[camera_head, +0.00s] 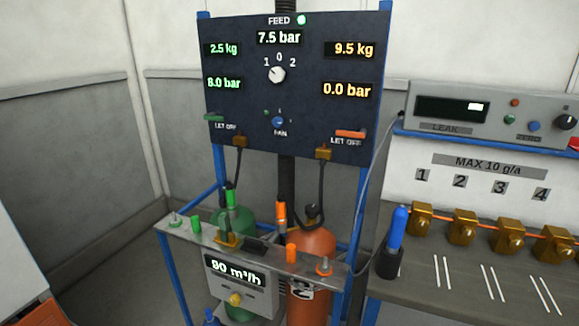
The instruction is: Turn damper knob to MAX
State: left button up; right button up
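I cannot read a damper label or a knob mark saying MAX. A small yellow knob (235,299) sits on the front of a grey box (262,292), under a display (235,266) reading 90 m³/h. A blue knob (278,121) labelled FAN is low on the dark panel (310,100); its setting is too small to read. A white selector knob (277,73) with marks 1, 0 and 2 sits above it. Neither of my grippers is in view.
A green cylinder (238,221) and an orange cylinder (311,246) stand behind a grey shelf (200,232) with small valves. At right, a bench (420,296) holds brass fittings, a blue-handled tool (397,228) in a black holder, and a LEAK meter (540,105).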

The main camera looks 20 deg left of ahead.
aim_at(234, 299)
jog(key=u, duration=1.2)
jog(key=k, duration=0.35)
jog(key=z, duration=1.2)
